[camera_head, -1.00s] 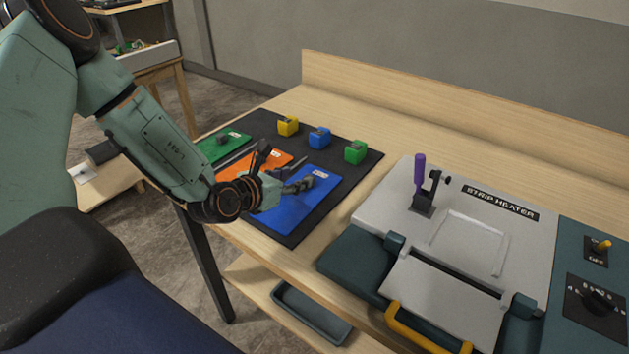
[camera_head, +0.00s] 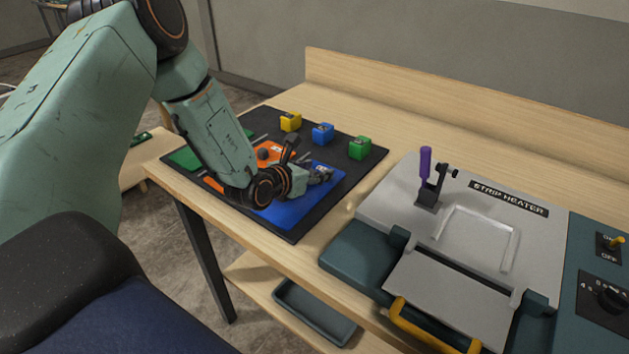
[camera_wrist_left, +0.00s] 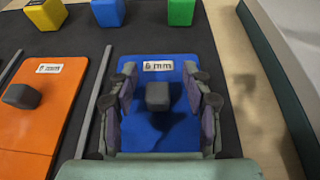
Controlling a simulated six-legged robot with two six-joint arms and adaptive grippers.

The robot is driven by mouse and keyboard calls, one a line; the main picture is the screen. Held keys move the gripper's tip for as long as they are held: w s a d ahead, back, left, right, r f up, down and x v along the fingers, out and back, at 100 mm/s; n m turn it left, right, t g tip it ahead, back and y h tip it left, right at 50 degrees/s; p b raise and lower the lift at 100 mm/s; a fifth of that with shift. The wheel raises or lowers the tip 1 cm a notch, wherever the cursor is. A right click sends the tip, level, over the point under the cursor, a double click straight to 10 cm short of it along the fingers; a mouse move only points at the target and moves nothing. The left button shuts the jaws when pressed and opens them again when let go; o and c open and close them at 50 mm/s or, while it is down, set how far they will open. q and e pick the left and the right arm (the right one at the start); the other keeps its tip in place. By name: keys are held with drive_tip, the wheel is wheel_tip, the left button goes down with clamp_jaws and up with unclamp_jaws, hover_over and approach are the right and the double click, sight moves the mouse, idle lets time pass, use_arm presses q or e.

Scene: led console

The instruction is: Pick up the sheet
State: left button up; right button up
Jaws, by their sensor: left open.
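A blue sheet (camera_head: 300,208) lies flat on the black mat (camera_head: 357,173), and it fills the middle of the left wrist view (camera_wrist_left: 160,131). It carries a "6 mm" label and a dark grey block-shaped knob (camera_wrist_left: 158,96). My left gripper (camera_head: 312,170) is open over the blue sheet. In the left wrist view its fingers (camera_wrist_left: 160,92) stand on either side of the knob, apart from it. An orange sheet (camera_wrist_left: 44,106) lies to the left of the blue one, and a green sheet (camera_head: 185,158) lies beyond it. My right gripper is not in view.
Yellow (camera_head: 290,121), blue (camera_head: 323,133) and green (camera_head: 360,147) blocks stand along the mat's back. A strip heater (camera_head: 375,215) with a purple-handled lever (camera_head: 426,165) stands to the right. A dark tray (camera_head: 315,312) sits on the lower shelf.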

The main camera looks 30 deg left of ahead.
use_arm(q)
drive_tip(key=shift+s+a+r, duration=0.1)
drive_tip(key=shift+s+a, duration=0.1)
drive_tip(key=shift+s, duration=0.05)
drive_tip(key=shift+c, duration=1)
drive_tip(key=shift+w+d, duration=0.15)
drive_tip(key=shift+w, duration=0.05)
drive_tip(key=c, duration=0.6)
drive_tip(key=shift+s, duration=0.15)
clamp_jaws()
